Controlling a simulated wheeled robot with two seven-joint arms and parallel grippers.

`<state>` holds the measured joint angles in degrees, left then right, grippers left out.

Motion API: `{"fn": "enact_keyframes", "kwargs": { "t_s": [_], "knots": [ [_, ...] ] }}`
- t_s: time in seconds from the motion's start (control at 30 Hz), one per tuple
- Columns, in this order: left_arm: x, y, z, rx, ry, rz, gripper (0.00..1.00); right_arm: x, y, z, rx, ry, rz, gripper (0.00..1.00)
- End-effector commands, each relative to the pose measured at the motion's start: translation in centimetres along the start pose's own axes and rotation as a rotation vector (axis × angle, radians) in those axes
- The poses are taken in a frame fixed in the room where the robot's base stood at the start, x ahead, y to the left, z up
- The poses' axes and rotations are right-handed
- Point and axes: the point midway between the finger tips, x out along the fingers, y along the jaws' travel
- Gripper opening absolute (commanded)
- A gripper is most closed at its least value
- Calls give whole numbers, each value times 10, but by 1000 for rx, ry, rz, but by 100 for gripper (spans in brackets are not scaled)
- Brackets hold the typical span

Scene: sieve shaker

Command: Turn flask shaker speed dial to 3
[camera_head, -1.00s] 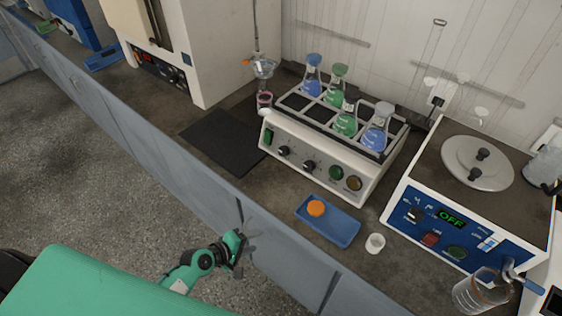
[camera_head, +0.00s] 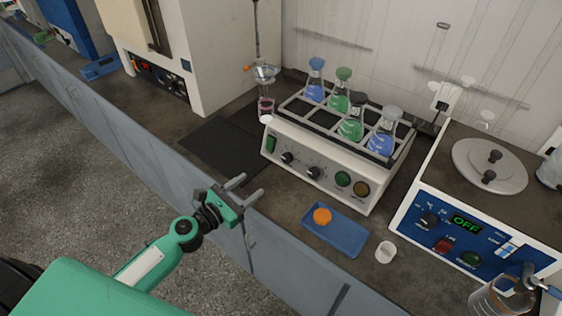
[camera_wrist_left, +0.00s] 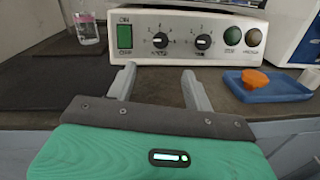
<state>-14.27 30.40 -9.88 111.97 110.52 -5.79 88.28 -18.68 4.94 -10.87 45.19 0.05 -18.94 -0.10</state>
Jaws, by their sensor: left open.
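The flask shaker (camera_head: 325,160) is a white box with a rack of blue and green flasks on top. Its front panel has a green switch, two black dials and two round buttons. The left dial (camera_head: 287,158) and right dial (camera_head: 313,173) also show in the left wrist view, left dial (camera_wrist_left: 160,40) and right dial (camera_wrist_left: 203,42), both with white marks; I cannot read which carries the speed label. My left gripper (camera_head: 249,189) is open and empty at the bench's front edge, apart from the panel. In the wrist view its fingers (camera_wrist_left: 158,84) point toward the dials. My right gripper is not in view.
A blue tray (camera_head: 350,242) with an orange object (camera_head: 322,216) lies before the shaker. A small white cup (camera_head: 385,252) and a hotplate unit (camera_head: 440,225) are to the right. A dark mat (camera_head: 222,147) lies left. A glass stands near the shaker's left end.

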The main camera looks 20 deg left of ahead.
Motion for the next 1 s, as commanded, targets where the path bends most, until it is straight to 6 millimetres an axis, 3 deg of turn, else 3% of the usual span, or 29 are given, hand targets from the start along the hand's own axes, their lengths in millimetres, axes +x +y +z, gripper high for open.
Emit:
{"fn": "enact_keyframes", "kwargs": {
  "t_s": [0.17,0.7,1.0],
  "knots": [
    [18,0,3,2,-3,0,52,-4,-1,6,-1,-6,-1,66],
    [105,0,2,4,-2,-1,52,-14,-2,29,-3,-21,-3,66],
    [133,-1,1,5,-1,-2,52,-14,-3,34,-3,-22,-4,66]
  ]
}}
